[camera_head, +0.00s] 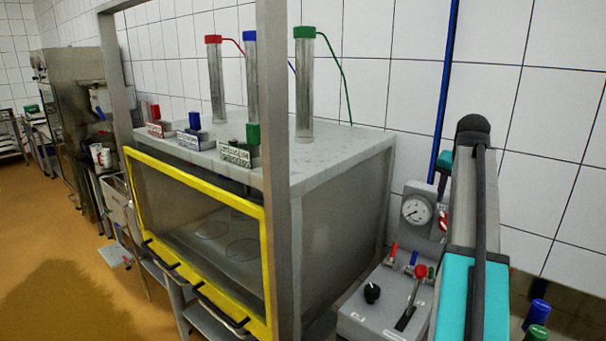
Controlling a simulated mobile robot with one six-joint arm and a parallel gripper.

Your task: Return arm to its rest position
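My gripper is not visible in the head view. A long grey and teal part with a black rounded top and a black cable stands at the right side of the view. It looks like a link of my arm, upright in front of the tiled wall. It covers part of the control box (376,318) and of the gauge panel behind it. Whether my gripper holds anything cannot be seen.
A steel cabinet (340,205) with a yellow-framed front window (197,182) fills the middle. Clear tubes with red, blue and green (304,85) caps stand on it. A pressure gauge (416,210) sits right. Open orange floor (50,240) lies left.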

